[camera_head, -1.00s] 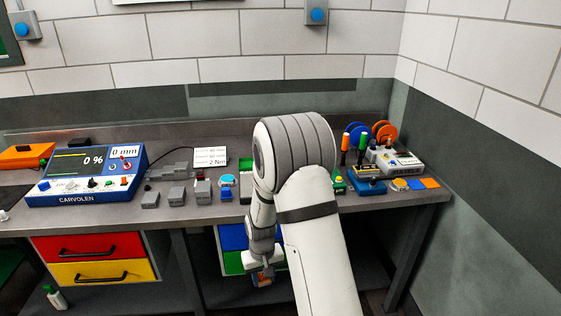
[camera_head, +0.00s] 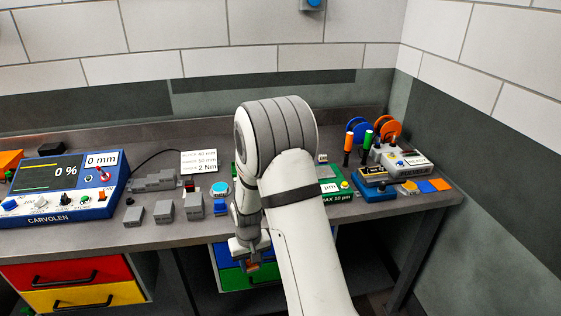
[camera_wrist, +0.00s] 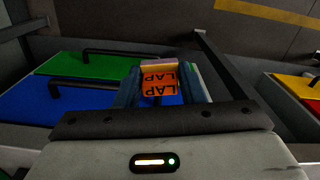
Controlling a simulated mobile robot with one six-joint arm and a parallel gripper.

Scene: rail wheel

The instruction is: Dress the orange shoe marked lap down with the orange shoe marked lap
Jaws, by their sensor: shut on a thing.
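My gripper (camera_wrist: 160,88) is shut on an orange shoe (camera_wrist: 158,84) marked LAP twice, the letters upside down in the wrist view. A pale tan strip (camera_wrist: 159,64) shows along the shoe's far edge. In the head view my gripper (camera_head: 250,264) hangs low in front of the bench's front edge, near the blue and green drawers. The held shoe is a small orange patch there, mostly hidden by the gripper. I cannot make out a second shoe marked LAP.
The grey bench (camera_head: 80,240) carries a blue CARVOLEN console (camera_head: 70,188), several grey blocks (camera_head: 164,211) and a green board (camera_head: 330,187). Orange and blue discs (camera_head: 388,130) and flat squares (camera_head: 440,185) are at the right. A green drawer (camera_wrist: 95,66) is close to my gripper.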

